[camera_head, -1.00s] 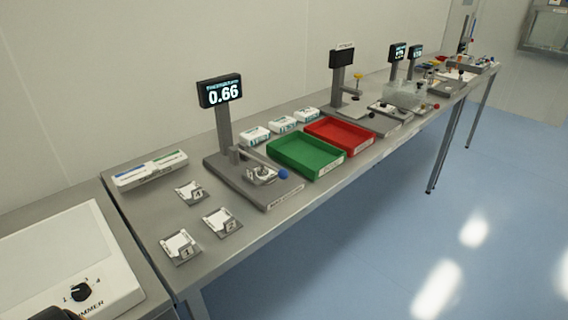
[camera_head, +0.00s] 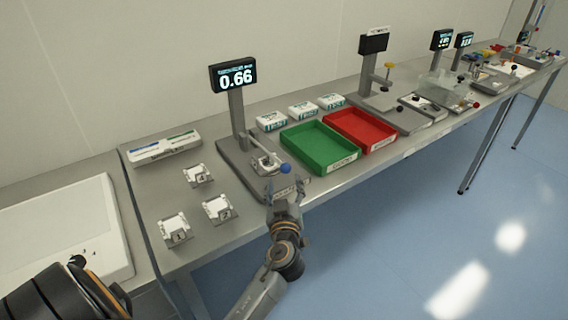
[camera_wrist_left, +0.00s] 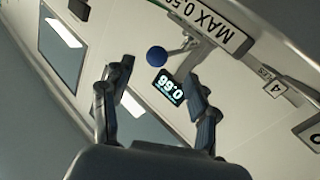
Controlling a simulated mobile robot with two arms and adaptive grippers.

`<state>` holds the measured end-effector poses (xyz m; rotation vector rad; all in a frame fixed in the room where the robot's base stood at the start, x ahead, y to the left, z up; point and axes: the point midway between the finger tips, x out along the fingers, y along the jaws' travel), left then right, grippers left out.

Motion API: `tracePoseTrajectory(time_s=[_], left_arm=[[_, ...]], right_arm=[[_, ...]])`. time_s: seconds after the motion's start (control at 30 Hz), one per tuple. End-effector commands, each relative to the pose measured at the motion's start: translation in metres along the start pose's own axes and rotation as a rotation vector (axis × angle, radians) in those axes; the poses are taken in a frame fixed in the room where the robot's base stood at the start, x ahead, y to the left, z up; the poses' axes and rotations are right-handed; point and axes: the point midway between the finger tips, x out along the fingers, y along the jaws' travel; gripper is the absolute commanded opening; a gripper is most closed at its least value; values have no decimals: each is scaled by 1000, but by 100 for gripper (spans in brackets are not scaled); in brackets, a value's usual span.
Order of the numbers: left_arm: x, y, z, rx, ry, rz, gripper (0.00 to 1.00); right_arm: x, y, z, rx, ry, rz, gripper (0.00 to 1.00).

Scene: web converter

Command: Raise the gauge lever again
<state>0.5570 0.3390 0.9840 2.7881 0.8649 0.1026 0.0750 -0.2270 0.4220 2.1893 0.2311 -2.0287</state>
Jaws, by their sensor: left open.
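The gauge (camera_head: 226,160) stands on the bench with a grey base and a post. The gauge lever ends in a blue knob (camera_head: 285,168) at the base's front right, low over the base. My left gripper (camera_head: 284,190) is just in front of the knob. In the left wrist view its open fingers (camera_wrist_left: 157,73) frame the knob (camera_wrist_left: 157,56), which lies beyond the tips, with nothing held. My right gripper is out of view.
A green tray (camera_head: 351,158) and a red tray (camera_head: 390,137) sit right of the gauge. Several small numbered holders, one of them here (camera_head: 219,209), stand to its left. White boxes (camera_head: 303,110) line the back. Open floor lies in front of the bench.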

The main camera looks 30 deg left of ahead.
Motion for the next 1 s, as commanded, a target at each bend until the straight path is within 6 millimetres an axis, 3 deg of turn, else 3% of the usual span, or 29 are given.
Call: tracePoseTrajectory(time_s=[0.1,0.3,0.5,0.77,1.0], left_arm=[[26,1,-4,3,1,-1,59],[55,1,-1,1,-1,0,59],[67,0,0,-1,-1,0,59],[67,0,1,0,-2,0,59],[67,0,1,0,-2,0,12]], right_arm=[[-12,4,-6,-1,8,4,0],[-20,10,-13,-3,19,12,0],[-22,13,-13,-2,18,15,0],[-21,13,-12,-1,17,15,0],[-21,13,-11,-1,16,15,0]])
